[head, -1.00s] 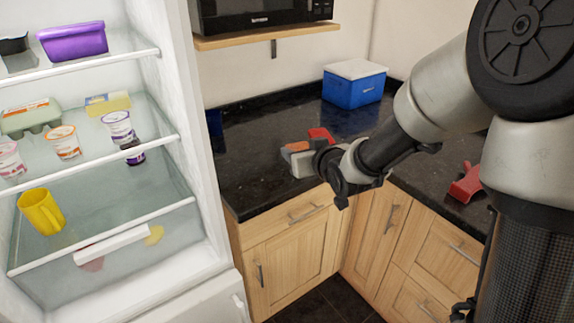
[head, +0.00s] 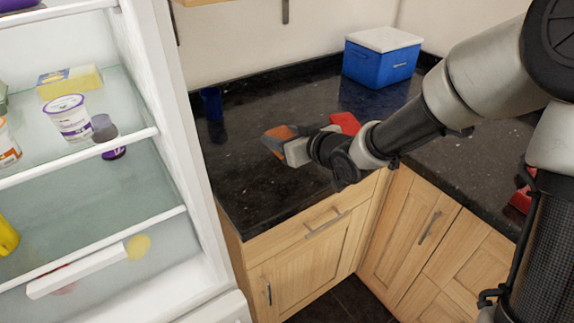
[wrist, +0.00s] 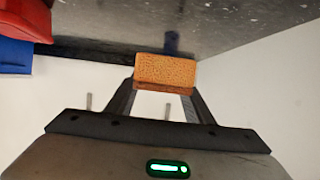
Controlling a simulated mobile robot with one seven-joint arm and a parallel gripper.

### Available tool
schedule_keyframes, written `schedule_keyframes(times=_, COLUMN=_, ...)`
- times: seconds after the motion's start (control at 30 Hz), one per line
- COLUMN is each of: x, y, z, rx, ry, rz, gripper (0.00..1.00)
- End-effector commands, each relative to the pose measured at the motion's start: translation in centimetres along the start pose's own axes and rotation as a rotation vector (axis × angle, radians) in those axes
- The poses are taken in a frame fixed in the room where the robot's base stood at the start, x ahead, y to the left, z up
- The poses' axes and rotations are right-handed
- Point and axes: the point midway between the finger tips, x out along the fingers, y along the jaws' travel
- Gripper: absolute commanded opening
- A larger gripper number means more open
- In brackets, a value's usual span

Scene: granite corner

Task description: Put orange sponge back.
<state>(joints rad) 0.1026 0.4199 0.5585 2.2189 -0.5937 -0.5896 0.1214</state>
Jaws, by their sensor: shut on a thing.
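An orange sponge (wrist: 165,70) is between the two fingers of my gripper (wrist: 165,88) in the wrist view, and the fingers are shut on it. In the head view the sponge (head: 279,138) shows as an orange patch at the tip of my gripper (head: 285,145), over the dark counter (head: 245,180). Part of it is hidden by the grey fingers. I cannot tell its exact height above the counter.
An open fridge (head: 190,150) with a yogurt cup (head: 70,118) and a yellow box (head: 70,82) stands at left. A blue cooler (head: 380,62) with a white lid is at the back corner. A dark blue cup (head: 211,103) stands near the wall. A red object (head: 345,123) is behind my wrist.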

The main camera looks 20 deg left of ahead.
Motion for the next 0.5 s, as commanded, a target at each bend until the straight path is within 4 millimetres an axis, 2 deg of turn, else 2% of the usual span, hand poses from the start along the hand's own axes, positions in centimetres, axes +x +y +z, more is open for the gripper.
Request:
schedule_keyframes(times=0.03, x=0.6, y=-0.1, z=1.4, rx=0.004, ry=-0.002, rz=-0.001, gripper=0.27)
schedule_keyframes(times=0.1, x=1.0, y=-0.1, z=2.5, rx=0.002, ry=-0.003, rz=-0.001, gripper=0.27)
schedule_keyframes(times=0.37, x=1.8, y=0.1, z=4.5, rx=0.002, ry=-0.001, rz=0.001, gripper=0.27)
schedule_keyframes(times=0.5, x=2.6, y=0.0, z=6.5, rx=0.003, ry=-0.003, rz=-0.001, gripper=0.27)
